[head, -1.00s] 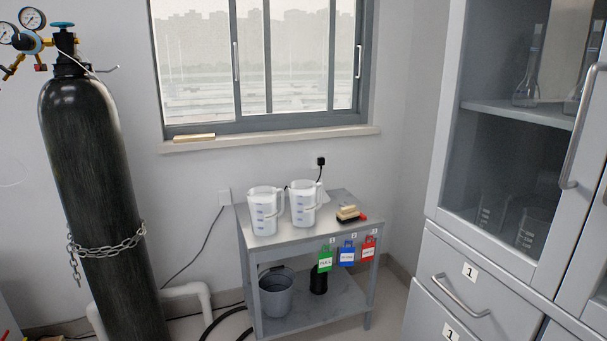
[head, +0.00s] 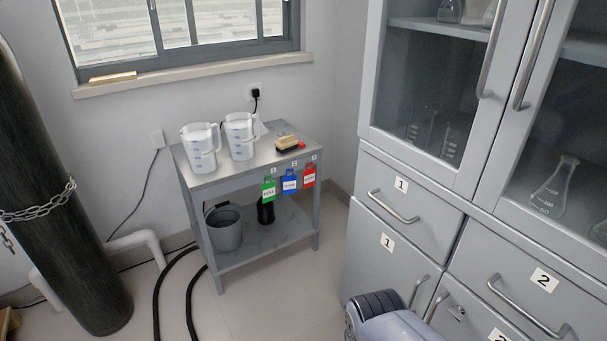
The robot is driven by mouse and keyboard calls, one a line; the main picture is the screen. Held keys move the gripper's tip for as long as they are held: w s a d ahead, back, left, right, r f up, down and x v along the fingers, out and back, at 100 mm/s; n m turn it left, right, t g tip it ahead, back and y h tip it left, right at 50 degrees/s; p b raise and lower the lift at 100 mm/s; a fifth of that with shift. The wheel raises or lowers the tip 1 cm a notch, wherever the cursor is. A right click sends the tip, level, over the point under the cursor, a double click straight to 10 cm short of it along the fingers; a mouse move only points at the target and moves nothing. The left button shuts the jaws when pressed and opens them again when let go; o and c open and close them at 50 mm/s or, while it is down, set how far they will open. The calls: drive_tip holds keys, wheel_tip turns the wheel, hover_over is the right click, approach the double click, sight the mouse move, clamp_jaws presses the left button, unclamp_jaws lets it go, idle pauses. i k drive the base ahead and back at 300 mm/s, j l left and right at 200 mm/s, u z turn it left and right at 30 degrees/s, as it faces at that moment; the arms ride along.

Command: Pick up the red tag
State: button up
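The red tag (head: 309,177) hangs at the right end of the small grey metal table's front edge, below a number label. It has a white label of its own. A blue tag (head: 289,183) hangs to its left, and a green tag (head: 268,190) hangs left of that. All three tags hang apart from my arm. Part of my arm shows at the bottom of the head view, in front of the cabinet, but my gripper's fingers are not in view.
The metal table (head: 222,180) holds two white jugs (head: 201,148) and brushes (head: 287,144). A grey bucket (head: 224,230) stands on its lower shelf. The grey cabinet (head: 345,250) stands to the right. A chained dark gas cylinder (head: 60,210) and black hoses (head: 160,290) are at left.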

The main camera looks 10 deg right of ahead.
sight(309, 176)
drive_tip(key=i+j+z, duration=0.4)
drive_tip(key=i+j, duration=0.15)
drive_tip(key=i, duration=0.25)
drive_tip(key=i+j+z, duration=0.45)
drive_tip(key=i+j, duration=0.25)
drive_tip(key=j, duration=0.1)
